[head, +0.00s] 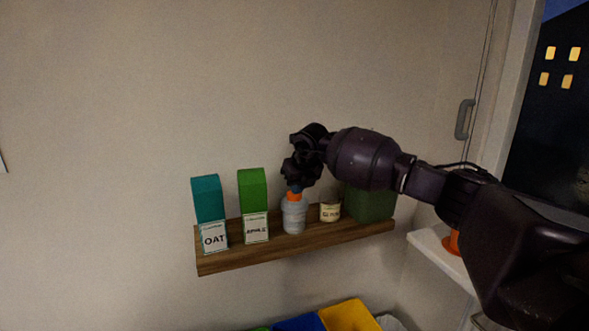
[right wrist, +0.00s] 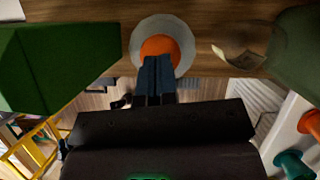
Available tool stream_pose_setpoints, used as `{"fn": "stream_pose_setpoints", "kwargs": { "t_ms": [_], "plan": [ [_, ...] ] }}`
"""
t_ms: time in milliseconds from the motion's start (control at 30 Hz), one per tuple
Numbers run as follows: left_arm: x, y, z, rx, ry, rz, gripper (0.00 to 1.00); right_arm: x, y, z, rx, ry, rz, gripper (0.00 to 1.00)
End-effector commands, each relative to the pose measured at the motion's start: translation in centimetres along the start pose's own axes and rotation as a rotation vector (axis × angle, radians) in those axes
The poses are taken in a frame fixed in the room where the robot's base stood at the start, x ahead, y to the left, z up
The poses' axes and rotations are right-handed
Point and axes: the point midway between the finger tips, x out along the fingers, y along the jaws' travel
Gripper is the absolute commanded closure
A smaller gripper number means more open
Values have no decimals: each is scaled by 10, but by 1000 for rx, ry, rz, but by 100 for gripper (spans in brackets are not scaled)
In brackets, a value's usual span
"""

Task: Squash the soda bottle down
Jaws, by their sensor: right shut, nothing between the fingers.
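The soda bottle (head: 294,217) is a pale, translucent bottle with an orange cap (head: 293,197). It stands upright on the wooden shelf (head: 270,246), and it looks short. My right gripper (head: 295,186) is shut and points down just over the cap. In the right wrist view the bottle's pale round body (right wrist: 137,40) surrounds the orange cap (right wrist: 160,46). There the shut fingers (right wrist: 156,72) overlap the cap's near edge. I cannot tell whether the fingertips touch the cap. My left gripper is in neither view.
A teal OAT carton (head: 208,200) and a green APPLE carton (head: 253,190) stand left of the bottle. A small labelled jar (head: 330,212) and a dark green container (head: 370,204) stand right of it. Blue (head: 300,323) and yellow (head: 349,315) bins are below the shelf.

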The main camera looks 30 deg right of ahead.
Motion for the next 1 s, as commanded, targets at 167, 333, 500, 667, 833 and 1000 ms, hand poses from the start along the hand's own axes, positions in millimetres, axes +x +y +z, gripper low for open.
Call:
{"fn": "stream_pose_setpoints", "kwargs": {
  "t_ms": [167,333,500,667,833,1000],
  "plan": [
    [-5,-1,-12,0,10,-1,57,-12,-1,-4,-2,-4,-1,100],
    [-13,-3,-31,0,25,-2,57,-25,-1,-17,-2,-4,0,100],
    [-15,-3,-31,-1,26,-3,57,-25,0,-22,0,-2,1,100],
    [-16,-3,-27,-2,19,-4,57,-24,0,-22,0,-2,1,100],
    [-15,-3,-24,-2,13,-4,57,-30,0,-21,0,-4,1,100],
    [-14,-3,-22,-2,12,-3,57,-54,0,-21,-3,-4,0,100]
  ]
}}
